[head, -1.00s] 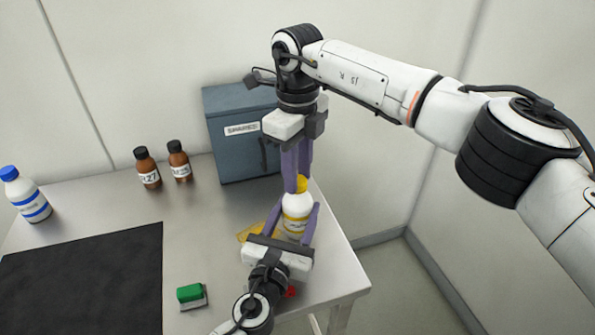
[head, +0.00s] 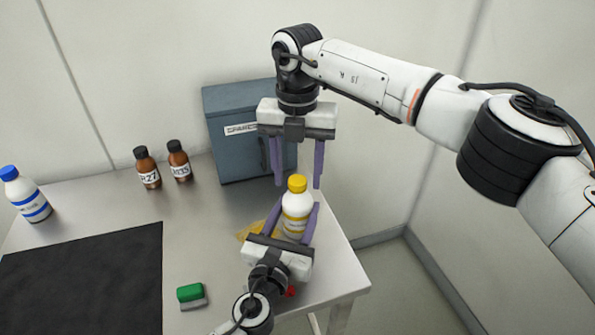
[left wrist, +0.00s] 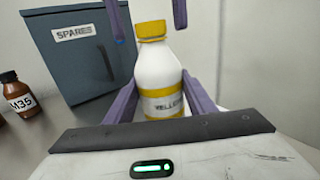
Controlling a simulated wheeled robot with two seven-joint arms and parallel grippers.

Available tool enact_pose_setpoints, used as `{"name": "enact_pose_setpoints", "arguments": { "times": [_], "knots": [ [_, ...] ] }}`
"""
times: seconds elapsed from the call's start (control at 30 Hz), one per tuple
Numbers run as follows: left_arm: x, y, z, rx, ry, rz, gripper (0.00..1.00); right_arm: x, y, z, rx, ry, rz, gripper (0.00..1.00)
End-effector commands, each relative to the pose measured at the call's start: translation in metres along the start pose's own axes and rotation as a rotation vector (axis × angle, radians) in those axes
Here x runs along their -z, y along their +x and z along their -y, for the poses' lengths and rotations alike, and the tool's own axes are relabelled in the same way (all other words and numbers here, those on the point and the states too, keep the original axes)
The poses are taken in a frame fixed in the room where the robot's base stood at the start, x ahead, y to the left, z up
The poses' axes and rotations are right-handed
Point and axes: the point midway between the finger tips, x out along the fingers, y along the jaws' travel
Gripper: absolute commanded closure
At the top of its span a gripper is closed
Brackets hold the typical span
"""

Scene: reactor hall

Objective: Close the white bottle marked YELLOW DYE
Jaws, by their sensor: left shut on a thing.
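The white bottle (head: 296,212) with a yellow band stands upright near the table's right edge. Its yellow cap (head: 297,184) sits on its neck. My left gripper (head: 290,222) is shut on the bottle's body, one purple finger on each side. My right gripper (head: 298,182) points down above the bottle, its fingers open and apart on either side of the cap, not touching it.
A grey SPARES box (head: 235,150) stands behind the bottle. Two brown bottles (head: 148,168) and a blue-capped bottle (head: 27,195) stand to the left. A black mat (head: 85,280), a green-topped block (head: 191,295) and a yellow item (head: 247,231) lie on the table.

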Motion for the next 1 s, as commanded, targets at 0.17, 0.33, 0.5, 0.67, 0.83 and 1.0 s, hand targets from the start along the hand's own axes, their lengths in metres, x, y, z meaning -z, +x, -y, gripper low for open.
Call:
{"name": "enact_pose_setpoints", "arguments": {
  "times": [0.17,0.33,0.5,0.67,0.83,1.0],
  "knots": [
    [0.000,0.000,0.000,-0.001,0.000,-0.001,1.00,0.000,-0.004,0.000,-0.001,-0.001,0.001,0.51],
    [0.000,0.000,0.000,0.000,0.000,-0.001,1.00,-0.001,-0.028,-0.001,-0.001,0.000,0.004,0.51],
    [0.001,0.000,0.000,0.000,0.000,-0.001,1.00,-0.001,-0.066,-0.001,-0.001,0.000,0.004,0.51],
    [0.001,0.000,0.000,0.000,0.001,-0.001,1.00,0.000,-0.096,-0.001,-0.001,0.001,0.003,0.51],
    [0.001,0.000,0.000,0.000,0.001,-0.001,1.00,0.000,-0.115,0.000,-0.001,0.001,0.001,0.51],
    [0.000,0.000,0.000,0.000,0.001,-0.001,1.00,0.001,-0.120,0.000,0.000,0.000,0.000,0.51]
  ]
}}
